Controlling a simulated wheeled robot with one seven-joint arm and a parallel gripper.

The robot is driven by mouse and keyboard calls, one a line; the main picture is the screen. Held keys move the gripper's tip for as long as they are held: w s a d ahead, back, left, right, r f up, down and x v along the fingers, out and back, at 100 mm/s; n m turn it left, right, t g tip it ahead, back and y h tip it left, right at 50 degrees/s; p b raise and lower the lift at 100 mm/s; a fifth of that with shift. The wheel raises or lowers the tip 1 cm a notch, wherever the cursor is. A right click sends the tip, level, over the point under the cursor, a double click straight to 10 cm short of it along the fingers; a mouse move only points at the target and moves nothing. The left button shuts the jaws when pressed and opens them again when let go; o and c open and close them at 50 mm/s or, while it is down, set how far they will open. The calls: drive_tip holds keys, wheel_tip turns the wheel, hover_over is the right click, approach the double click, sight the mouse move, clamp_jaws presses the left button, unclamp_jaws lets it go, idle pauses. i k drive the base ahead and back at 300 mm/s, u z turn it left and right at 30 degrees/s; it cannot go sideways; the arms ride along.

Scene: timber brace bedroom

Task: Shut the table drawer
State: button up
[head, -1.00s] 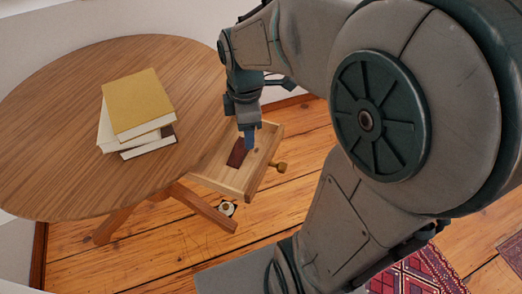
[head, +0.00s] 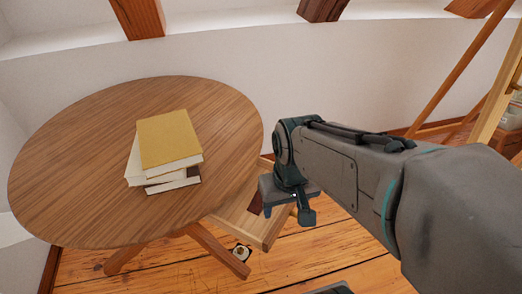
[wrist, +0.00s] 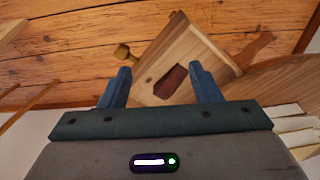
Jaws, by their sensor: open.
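The table drawer (head: 240,220) is a pale wooden box pulled out from under the right side of the round wooden table (head: 85,170). A dark red item (wrist: 171,82) lies inside it. The drawer (wrist: 190,48) also shows in the wrist view, beyond my fingers, with its round knob (wrist: 122,52) near the left fingertip. My gripper (head: 286,207) is open and empty by the drawer's outer end, hiding the knob and part of the front in the head view. I cannot tell whether it touches the drawer.
Several stacked books (head: 168,145), the top one yellow, lie on the table. Crossed wooden table legs (head: 218,250) stand below. A small round object (head: 241,253) lies on the plank floor. A white wall (head: 330,75) curves behind, and a wooden easel-like frame (head: 480,100) stands at right.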

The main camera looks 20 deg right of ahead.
sight(233, 216)
drive_tip(key=u, duration=0.05)
drive_tip(key=k, duration=1)
drive_tip(key=z, duration=0.6)
drive_tip(key=i, duration=0.4)
